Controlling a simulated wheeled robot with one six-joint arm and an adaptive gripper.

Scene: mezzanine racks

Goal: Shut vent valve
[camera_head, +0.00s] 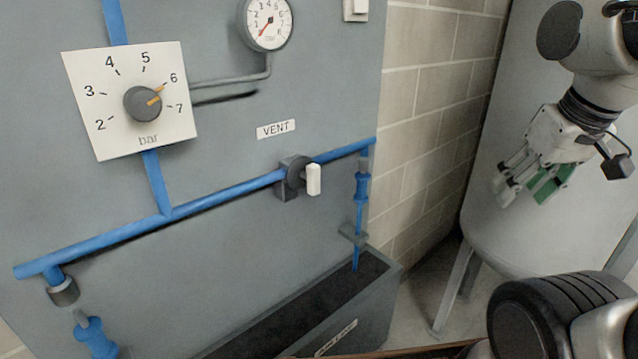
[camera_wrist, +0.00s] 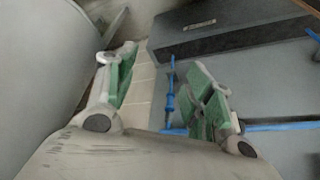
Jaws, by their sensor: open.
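The vent valve (camera_head: 290,180) sits on the blue pipe (camera_head: 230,192), below and right of the VENT label (camera_head: 276,129) on the grey panel. It has a dark round hub and a white handle grip (camera_head: 313,180) at the hub's right. The lever's exact angle to the pipe is hard to tell. My gripper (camera_head: 525,185) is at the right, in front of the pale tank, well apart from the valve. It is open and empty. In the wrist view my gripper (camera_wrist: 160,82) shows two spread green-padded fingers; I cannot make out the valve there.
A dark trough (camera_head: 375,300) stands below the panel, under a blue hose coupling (camera_head: 361,188). A pressure dial (camera_head: 267,22) and a bar knob (camera_head: 143,103) are on the panel. A pale tank (camera_head: 480,190) on legs stands at the right. Room in front of the valve looks free.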

